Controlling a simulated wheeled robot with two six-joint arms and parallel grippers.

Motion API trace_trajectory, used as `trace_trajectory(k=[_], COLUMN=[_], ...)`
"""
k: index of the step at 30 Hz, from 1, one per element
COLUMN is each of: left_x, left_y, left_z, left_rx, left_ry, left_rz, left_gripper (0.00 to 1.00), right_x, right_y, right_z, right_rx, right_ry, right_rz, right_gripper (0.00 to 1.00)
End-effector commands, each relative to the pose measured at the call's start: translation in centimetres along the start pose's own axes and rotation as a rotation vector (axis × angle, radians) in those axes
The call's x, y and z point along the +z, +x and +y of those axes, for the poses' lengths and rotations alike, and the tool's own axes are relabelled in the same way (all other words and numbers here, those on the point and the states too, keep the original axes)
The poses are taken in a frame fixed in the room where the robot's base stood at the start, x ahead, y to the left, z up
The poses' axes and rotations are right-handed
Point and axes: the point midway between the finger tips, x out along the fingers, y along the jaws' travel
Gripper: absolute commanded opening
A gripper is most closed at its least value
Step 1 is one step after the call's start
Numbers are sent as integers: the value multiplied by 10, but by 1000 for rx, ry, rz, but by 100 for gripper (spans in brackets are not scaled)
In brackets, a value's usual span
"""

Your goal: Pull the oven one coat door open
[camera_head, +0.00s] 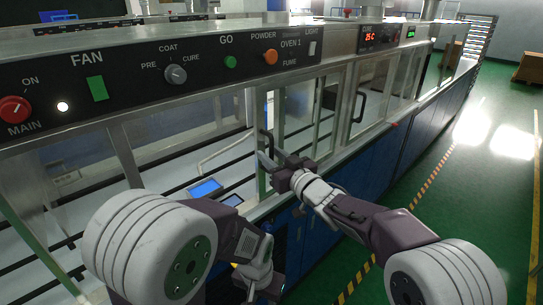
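The oven's control panel (180,70) carries the OVEN 1 label and a COAT switch. Below it are framed glass doors. A narrow glass door leaf (257,110) stands in front of my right gripper, with a dark vertical handle (269,108). I cannot tell whether this leaf is ajar. My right gripper (268,156) is at the handle's lower end, its fingers pointing left towards it. Whether the fingers are closed on the handle is not clear. My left gripper (262,282) hangs low in front of the blue cabinets, its fingers not clearly visible.
Another door handle (358,106) is farther right. Blue cabinets (365,165) run below the doors. Blue-screened items (205,188) show inside behind the glass.

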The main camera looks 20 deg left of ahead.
Motion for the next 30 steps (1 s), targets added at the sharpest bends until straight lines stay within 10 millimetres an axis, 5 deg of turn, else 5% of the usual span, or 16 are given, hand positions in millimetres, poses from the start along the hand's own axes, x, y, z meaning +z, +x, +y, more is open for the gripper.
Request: trace_trajectory(k=[5,18,30], left_x=[0,1,1], left_y=[2,10,10], left_z=[0,0,0], left_rx=[0,0,0], left_ry=[0,0,0], left_rz=[0,0,0], left_gripper=[36,36,36], right_x=[0,0,0], right_y=[-8,-85,-91], right_z=[0,1,0], right_rx=[1,2,0], right_ry=[0,0,0], right_rz=[1,0,0], right_gripper=[34,34,34])
